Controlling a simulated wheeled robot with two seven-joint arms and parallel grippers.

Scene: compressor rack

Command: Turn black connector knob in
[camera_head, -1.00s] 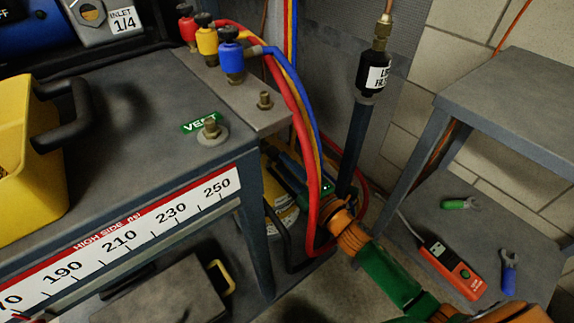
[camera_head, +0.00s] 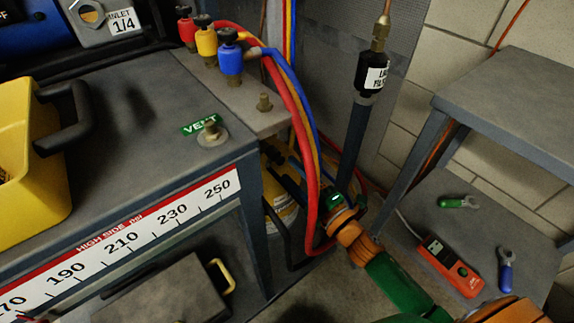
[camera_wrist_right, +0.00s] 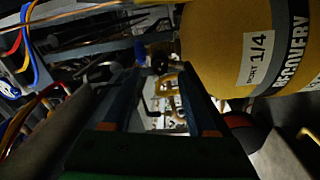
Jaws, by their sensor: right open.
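Three valves with black knobs stand on the rack's corner: red (camera_head: 187,27), yellow (camera_head: 206,38) and blue (camera_head: 230,54). The black knob on the blue valve (camera_head: 228,35) is clear of my gripper. My right gripper (camera_head: 292,172) reaches low behind the hoses beside the rack leg; its fingers are dark and partly hidden. In the right wrist view its two fingers (camera_wrist_right: 165,68) are apart with nothing clearly held. A small dark round part (camera_wrist_right: 160,62) shows beyond them, near a blue piece; I cannot tell if it is a connector knob. My left gripper is not seen.
A yellow recovery tank (camera_wrist_right: 228,45) lies close at the right in the wrist view. Red, yellow and blue hoses (camera_head: 300,110) hang in front of my right gripper. A black filter (camera_head: 371,72) on a post and a grey shelf (camera_head: 510,95) stand to the right.

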